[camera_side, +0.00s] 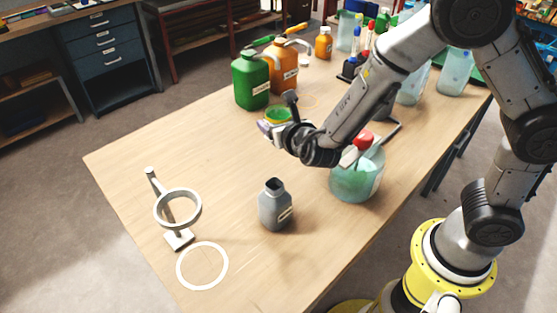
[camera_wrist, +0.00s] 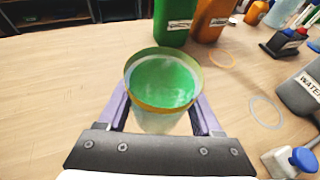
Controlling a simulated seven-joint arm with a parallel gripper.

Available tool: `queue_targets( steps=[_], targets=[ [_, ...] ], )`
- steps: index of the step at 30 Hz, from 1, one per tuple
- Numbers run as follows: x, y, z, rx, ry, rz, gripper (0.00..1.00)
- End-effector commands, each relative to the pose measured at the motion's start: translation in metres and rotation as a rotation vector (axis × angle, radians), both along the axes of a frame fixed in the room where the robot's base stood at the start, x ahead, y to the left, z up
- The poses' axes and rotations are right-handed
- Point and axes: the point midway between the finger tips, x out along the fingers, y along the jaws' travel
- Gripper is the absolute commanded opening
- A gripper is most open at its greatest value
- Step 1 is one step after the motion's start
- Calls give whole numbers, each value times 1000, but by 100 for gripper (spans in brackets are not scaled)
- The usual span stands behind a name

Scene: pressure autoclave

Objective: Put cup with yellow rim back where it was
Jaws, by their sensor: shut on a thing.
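The cup with the yellow rim (camera_wrist: 160,123) holds green liquid and is upright between the two purple fingers of my gripper (camera_wrist: 162,112) in the wrist view. My gripper is shut on its sides. In the side view the cup (camera_side: 278,114) shows at the far middle of the table, in front of the green and orange jugs, partly hidden by my gripper (camera_side: 272,130). I cannot tell whether the cup's base touches the table. A thin orange ring (camera_wrist: 222,59) is marked on the table to the right of the cup. A pale ring (camera_wrist: 266,112) lies nearer, also to the right.
A green jug (camera_side: 251,82) and an orange jug (camera_side: 284,70) stand just behind the cup. A grey bottle (camera_side: 275,206), a round flask with a red cap (camera_side: 354,182) and a ring stand (camera_side: 178,212) stand nearer. A white ring (camera_side: 203,266) marks the front left. The left tabletop is clear.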

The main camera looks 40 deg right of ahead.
Motion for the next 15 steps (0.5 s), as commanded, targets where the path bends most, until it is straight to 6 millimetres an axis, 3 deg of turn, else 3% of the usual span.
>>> queue_targets(
  steps=[6,15],
  targets=[
    [-1,-1,-41,-3,5,-4,10],
    [-1,-1,-65,-3,2,-3,10]
  ],
)
